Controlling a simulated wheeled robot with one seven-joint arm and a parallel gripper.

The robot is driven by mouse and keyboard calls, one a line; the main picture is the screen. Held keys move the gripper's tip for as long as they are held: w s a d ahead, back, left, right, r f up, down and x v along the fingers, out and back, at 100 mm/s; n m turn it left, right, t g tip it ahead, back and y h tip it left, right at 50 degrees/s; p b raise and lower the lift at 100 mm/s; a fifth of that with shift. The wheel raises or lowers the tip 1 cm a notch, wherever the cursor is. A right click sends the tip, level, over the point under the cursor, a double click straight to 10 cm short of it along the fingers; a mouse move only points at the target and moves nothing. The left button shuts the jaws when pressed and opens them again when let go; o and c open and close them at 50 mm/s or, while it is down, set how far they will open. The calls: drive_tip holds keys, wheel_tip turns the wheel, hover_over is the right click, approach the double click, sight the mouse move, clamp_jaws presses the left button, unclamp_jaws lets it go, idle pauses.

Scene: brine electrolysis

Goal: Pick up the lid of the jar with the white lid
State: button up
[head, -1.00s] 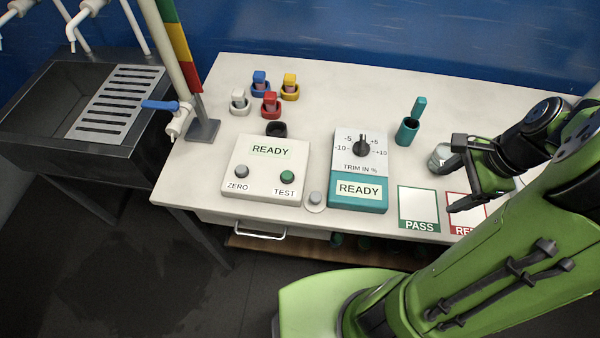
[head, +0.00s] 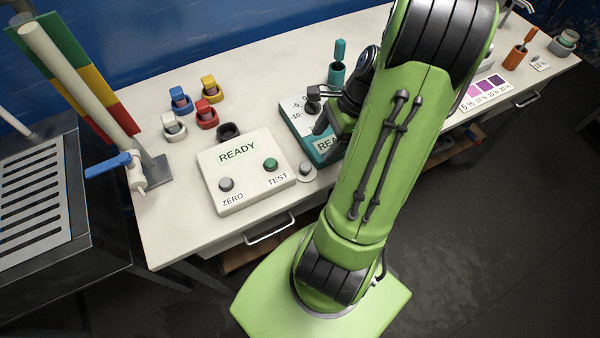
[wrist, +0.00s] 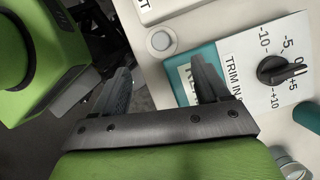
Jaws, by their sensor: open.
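In the wrist view, a pale glassy round jar (wrist: 291,166) shows partly at the bottom right corner, cut off by the frame edge. Whether its lid is white is unclear.
The white READY box (head: 245,170) stands left of the trim box. Behind it are several coloured holders (head: 207,115). A teal cup with a stick (head: 337,72) stands behind the trim box.

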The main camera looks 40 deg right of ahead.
sight(306, 165)
drive_tip(key=b+x, duration=0.1)
drive_tip(key=x, duration=0.5)
drive_tip(key=shift+w+a+r, duration=0.1)
drive_tip(key=shift+a+r, duration=0.05)
drive_tip(key=b+x, duration=0.2)
drive_tip(key=x, duration=0.3)
drive_tip(key=shift+w+f, duration=0.1)
drive_tip(key=shift+f, duration=0.1)
drive_tip(key=shift+r, duration=0.1)
drive_tip(key=c, duration=0.8)
drive_tip(key=shift+r, duration=0.15)
